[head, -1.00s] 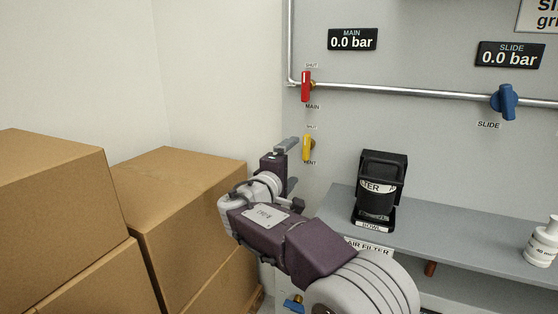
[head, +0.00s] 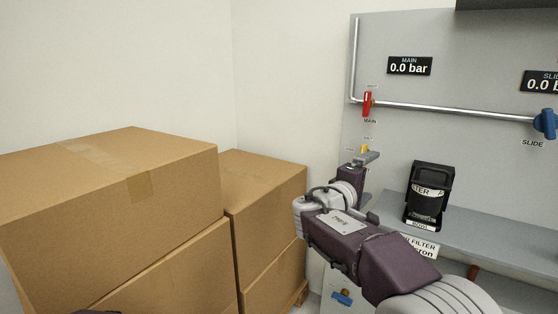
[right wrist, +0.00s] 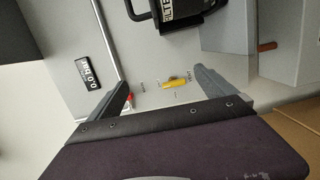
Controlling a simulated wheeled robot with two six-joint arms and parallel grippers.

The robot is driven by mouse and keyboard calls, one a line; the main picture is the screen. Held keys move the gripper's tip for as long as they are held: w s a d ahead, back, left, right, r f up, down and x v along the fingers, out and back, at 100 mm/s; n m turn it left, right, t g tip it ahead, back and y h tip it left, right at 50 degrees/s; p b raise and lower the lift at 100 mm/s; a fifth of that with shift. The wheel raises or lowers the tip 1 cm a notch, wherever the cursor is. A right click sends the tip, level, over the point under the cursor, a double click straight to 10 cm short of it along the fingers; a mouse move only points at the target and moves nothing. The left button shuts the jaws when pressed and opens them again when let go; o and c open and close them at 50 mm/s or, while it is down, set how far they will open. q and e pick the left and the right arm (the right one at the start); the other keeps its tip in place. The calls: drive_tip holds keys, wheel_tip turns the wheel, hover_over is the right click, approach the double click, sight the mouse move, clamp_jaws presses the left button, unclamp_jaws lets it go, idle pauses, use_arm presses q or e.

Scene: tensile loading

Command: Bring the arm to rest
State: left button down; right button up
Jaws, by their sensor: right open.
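My right gripper (head: 371,187) is open and empty in front of the grey panel, just below the yellow vent valve handle (head: 364,149) in the head view. Its upper finger partly covers that handle there. In the right wrist view the open fingers (right wrist: 163,79) stand either side of the yellow handle (right wrist: 177,82), with the handle beyond them; no contact shows. The red main valve handle (head: 367,104) stands upright above the vent handle.
Large cardboard boxes (head: 180,185) fill the left. A grey shelf (head: 490,235) on the right bears the black filter bowl (head: 428,195). A pipe (head: 450,111) leads to the blue slide valve (head: 545,124). The main gauge (head: 410,66) reads 0.0 bar.

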drive_tip(key=s+d+f+m+g+y+p, duration=0.2)
drive_tip(key=s+d+f+g, duration=0.2)
drive_tip(key=s+f, duration=0.3)
drive_tip(key=s+d+f+m+g+y+p, duration=0.1)
drive_tip(key=s+d+f+g+p, duration=0.1)
drive_tip(key=s+d+f+g, duration=0.5)
drive_tip(key=s+a+f+m+g+y+p, duration=0.15)
drive_tip(key=s+a+f+m+y, duration=0.65)
drive_tip(key=s+a+f, duration=0.85)
wheel_tip(320, 180, up, 37)
drive_tip(key=d+n+y+p, duration=0.1)
drive_tip(key=p, duration=3.7)
drive_tip(key=shift+w+f+t, duration=0.15)
drive_tip(key=shift+w+t, duration=0.1)
drive_tip(key=shift+t, duration=0.1)
drive_tip(key=shift+d, duration=0.1)
